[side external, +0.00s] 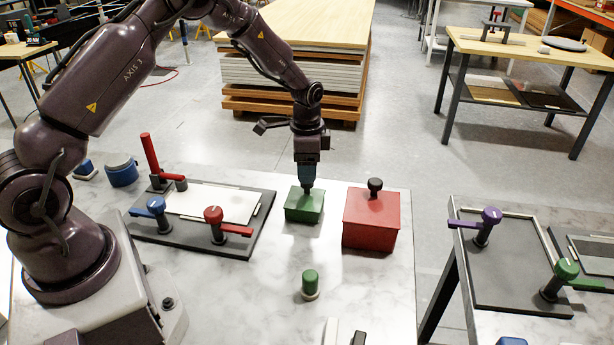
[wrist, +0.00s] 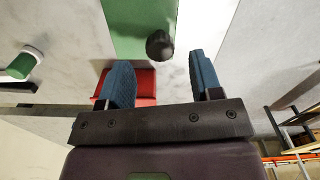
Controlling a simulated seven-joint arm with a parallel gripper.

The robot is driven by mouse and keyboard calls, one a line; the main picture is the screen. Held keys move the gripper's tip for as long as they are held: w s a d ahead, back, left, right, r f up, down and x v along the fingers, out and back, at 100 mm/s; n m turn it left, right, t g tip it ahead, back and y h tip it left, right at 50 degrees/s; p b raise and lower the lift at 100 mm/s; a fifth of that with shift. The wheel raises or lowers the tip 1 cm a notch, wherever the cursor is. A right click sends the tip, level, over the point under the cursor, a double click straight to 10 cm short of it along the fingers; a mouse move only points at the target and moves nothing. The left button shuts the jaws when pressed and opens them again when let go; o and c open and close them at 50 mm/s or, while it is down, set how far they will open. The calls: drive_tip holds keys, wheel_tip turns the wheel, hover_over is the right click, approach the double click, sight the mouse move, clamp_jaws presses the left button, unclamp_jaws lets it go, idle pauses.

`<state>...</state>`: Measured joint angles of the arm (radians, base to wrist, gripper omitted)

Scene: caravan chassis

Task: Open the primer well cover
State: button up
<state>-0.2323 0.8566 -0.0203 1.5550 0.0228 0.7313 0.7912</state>
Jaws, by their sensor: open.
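A low green box (side external: 304,206) stands on the marble-look table, left of a taller red box (side external: 371,222) with a black knob (side external: 375,186) on top. No label shows which one is the primer well cover. My gripper (side external: 307,186) points down directly over the green box; its fingers hide the top middle there. In the wrist view my gripper (wrist: 158,62) is open with blue fingers. A round dark knob (wrist: 160,46) shows between and just beyond the fingertips, against the green box (wrist: 130,30). I cannot tell whether the fingers touch it. The red box (wrist: 145,88) is partly hidden by a finger.
A green-capped cylinder (side external: 310,283) stands in front. A dark panel (side external: 240,242) with red and blue handles lies at left, with an upright red lever (side external: 150,153) behind. A second table (side external: 590,325) at right carries purple and green handles. Marble surface around the green box is clear.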

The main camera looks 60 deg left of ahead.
drive_tip(key=shift+f, duration=1.65)
clamp_jaws()
drive_tip(key=s+d, duration=0.5)
drive_tip(key=shift+d, duration=0.15)
unclamp_jaws()
drive_tip(key=shift+r, duration=0.15)
wheel_tip(320, 180, up, 13)
